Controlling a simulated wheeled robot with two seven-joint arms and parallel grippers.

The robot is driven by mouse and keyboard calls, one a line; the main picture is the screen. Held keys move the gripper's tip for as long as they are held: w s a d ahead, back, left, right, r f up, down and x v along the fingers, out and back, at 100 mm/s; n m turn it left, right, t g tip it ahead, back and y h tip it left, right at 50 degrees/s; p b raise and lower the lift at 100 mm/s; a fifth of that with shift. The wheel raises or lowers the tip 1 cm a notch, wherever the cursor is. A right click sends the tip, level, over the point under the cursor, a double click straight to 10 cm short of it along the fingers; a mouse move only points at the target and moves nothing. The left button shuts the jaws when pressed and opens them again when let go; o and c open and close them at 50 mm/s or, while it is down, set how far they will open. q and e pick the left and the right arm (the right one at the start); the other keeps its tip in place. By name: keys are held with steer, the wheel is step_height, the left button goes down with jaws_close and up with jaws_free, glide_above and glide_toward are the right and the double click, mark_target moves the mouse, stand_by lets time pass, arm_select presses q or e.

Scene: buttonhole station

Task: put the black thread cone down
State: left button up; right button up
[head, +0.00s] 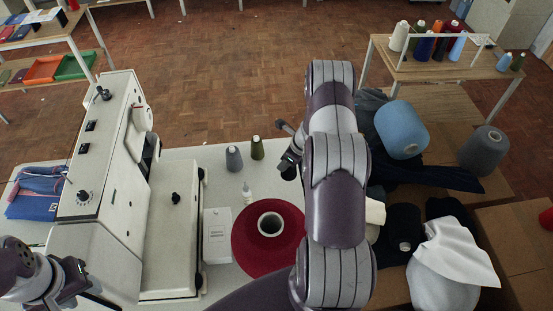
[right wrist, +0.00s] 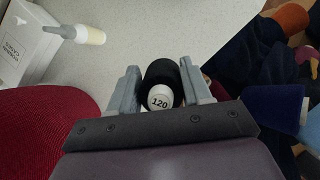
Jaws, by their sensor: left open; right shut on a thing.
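The black thread cone, with a white core marked 120, sits between the fingers of my right gripper in the right wrist view (right wrist: 162,74). My right gripper (right wrist: 160,85) is shut on it. In the head view my right gripper (head: 291,158) is mostly behind my right arm, over the far part of the white table (head: 205,155). A dark bit of the cone (head: 289,173) shows below it. I cannot tell whether the cone touches the table. My left gripper (head: 78,276) is open at the lower left, in front of the white machine.
A grey cone (head: 234,159) and a dark green cone (head: 257,148) stand just left of my right gripper. A large red cone (head: 243,243), a small bottle (head: 247,194) and a white box (head: 217,236) are nearer. The buttonhole machine (head: 100,200) stands left. Cloth and large cones crowd the right.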

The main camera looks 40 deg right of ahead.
steer(key=w+f, duration=0.1)
steer(key=w+d+f, duration=0.1)
steer(key=w, duration=0.1)
steer(key=shift+d+f, duration=0.15)
steer(key=shift+d, duration=0.15)
steer(key=b+x, duration=0.2)
steer(key=x, duration=0.1)
steer(key=b+x, duration=0.2)
steer(key=shift+w+f, duration=0.15)
steer(key=shift+w, duration=0.2)
steer(key=shift+s+d+f, duration=0.1)
steer(key=shift+d+f, duration=0.1)
steer(key=shift+d, duration=0.05)
steer(key=shift+r, duration=0.15)
steer(key=shift+a, duration=0.2)
steer(key=shift+w+a, duration=0.15)
steer(key=shift+w, duration=0.05)
steer(key=o, duration=1)
arm_select(q)
steer(key=f, duration=0.3)
steer(key=shift+s+a+f, duration=0.1)
steer(key=shift+a+f, duration=0.1)
steer(key=shift+f, duration=0.15)
arm_select(e)
steer(key=shift+o, duration=0.5)
steer(key=shift+s, duration=0.1)
